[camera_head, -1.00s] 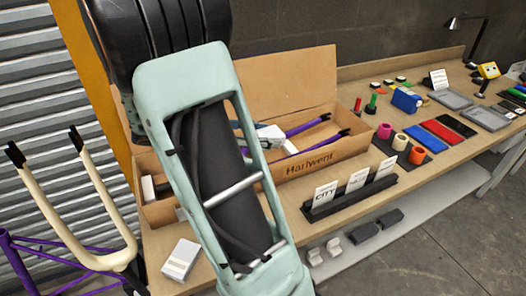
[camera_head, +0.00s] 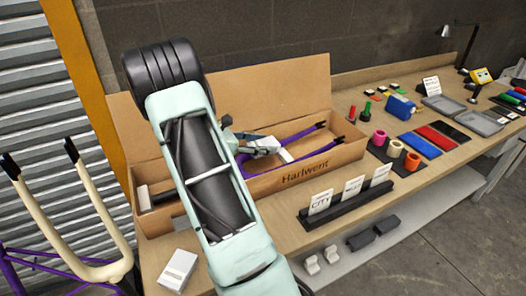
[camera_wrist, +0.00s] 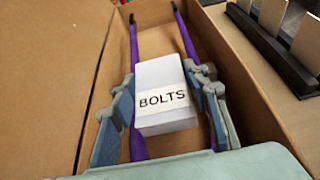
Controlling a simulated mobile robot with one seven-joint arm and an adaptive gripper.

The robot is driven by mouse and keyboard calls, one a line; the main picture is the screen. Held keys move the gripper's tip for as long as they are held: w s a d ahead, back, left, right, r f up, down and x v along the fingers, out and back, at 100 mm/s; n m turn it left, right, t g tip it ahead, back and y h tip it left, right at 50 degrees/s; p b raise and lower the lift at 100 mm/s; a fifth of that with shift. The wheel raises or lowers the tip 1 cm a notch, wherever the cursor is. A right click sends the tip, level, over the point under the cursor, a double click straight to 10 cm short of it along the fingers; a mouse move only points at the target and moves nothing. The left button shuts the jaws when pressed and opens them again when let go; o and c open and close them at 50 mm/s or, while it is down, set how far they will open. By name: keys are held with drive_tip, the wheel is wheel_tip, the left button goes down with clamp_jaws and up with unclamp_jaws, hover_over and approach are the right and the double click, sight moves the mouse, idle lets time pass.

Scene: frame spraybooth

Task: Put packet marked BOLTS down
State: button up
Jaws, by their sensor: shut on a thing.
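The white packet marked BOLTS (camera_wrist: 163,97) is between the two blue-grey fingers of my gripper (camera_wrist: 164,103), which is shut on its sides. The label faces the wrist camera. In the head view, the packet (camera_head: 286,155) and my gripper (camera_head: 264,146) are over the open cardboard box (camera_head: 338,162) marked Harlwent, near its front wall. A purple fork-shaped part (camera_head: 308,131) lies in the box, and its two legs run on either side of the packet in the wrist view. I cannot tell whether the packet touches the box floor.
Another white packet (camera_head: 178,269) lies on the bench (camera_head: 445,168) in front of the box. Colored rolls (camera_head: 394,149) and trays are farther right. A cream fork (camera_head: 98,215) stands at left.

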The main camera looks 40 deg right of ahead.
drive_tip(key=shift+f, duration=1.35)
drive_tip(key=shift+f+b, duration=0.4)
drive_tip(key=shift+f, duration=0.25)
drive_tip(key=o, duration=1.2)
drive_tip(key=shift+c, duration=0.2)
drive_tip(key=shift+r, duration=0.1)
drive_tip(key=shift+r+p, duration=0.3)
drive_tip(key=v, duration=1.2)
drive_tip(key=shift+r, duration=0.3)
